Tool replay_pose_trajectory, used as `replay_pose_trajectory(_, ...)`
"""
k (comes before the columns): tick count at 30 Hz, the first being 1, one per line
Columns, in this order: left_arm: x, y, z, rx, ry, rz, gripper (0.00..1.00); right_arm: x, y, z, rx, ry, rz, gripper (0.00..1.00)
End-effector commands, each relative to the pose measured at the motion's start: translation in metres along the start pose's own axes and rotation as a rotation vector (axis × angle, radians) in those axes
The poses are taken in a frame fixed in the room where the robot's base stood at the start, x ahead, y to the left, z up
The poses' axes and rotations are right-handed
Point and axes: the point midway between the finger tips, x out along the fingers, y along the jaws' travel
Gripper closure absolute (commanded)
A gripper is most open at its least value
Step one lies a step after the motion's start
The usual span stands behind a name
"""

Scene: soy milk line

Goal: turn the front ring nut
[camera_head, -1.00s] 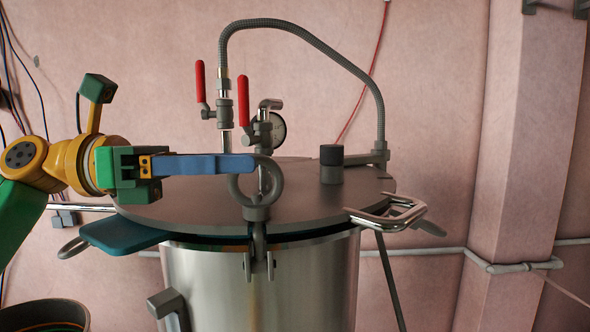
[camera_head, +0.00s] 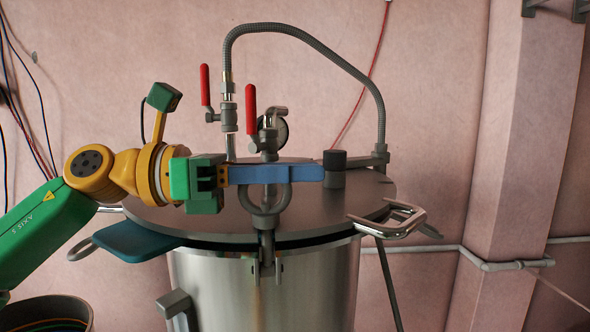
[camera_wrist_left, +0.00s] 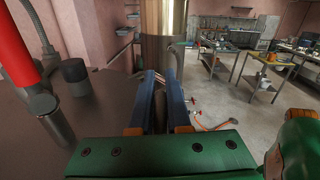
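The front ring nut (camera_head: 265,201) is a grey ring standing upright on a bolt at the front rim of the steel vessel's round lid (camera_head: 190,212). My left gripper (camera_head: 322,172) reaches in from the left, level, with its long blue fingers across the top of the ring and hiding that part. Whether they touch it cannot be told. In the left wrist view its fingers (camera_wrist_left: 162,76) stand apart with a gap between them; the ring is not clearly seen there. My right gripper is in neither view.
Valves with red handles (camera_head: 250,110) and a grey hose (camera_head: 300,36) rise behind the fingers. A dark knob (camera_head: 335,166) stands near the fingertips. A teal paddle (camera_head: 135,241) juts out at left, a chrome handle (camera_head: 398,222) at right.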

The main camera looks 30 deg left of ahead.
Motion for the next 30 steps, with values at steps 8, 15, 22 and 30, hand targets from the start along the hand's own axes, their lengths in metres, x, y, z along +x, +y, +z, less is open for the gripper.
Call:
replay_pose_trajectory(8, 0.0, -0.001, 0.004, -0.003, 0.001, -0.027, 1.0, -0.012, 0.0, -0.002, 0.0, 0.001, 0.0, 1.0)
replay_pose_trajectory(15, -0.001, -0.005, 0.007, -0.007, 0.015, -0.156, 1.0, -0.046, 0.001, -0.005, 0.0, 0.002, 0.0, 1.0)
replay_pose_trajectory(22, -0.002, -0.009, 0.0, -0.004, 0.033, -0.335, 1.0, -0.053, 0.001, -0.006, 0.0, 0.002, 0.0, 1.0)
replay_pose_trajectory(30, -0.004, -0.015, -0.001, 0.0, 0.047, -0.523, 1.0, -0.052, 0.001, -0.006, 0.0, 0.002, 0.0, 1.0)
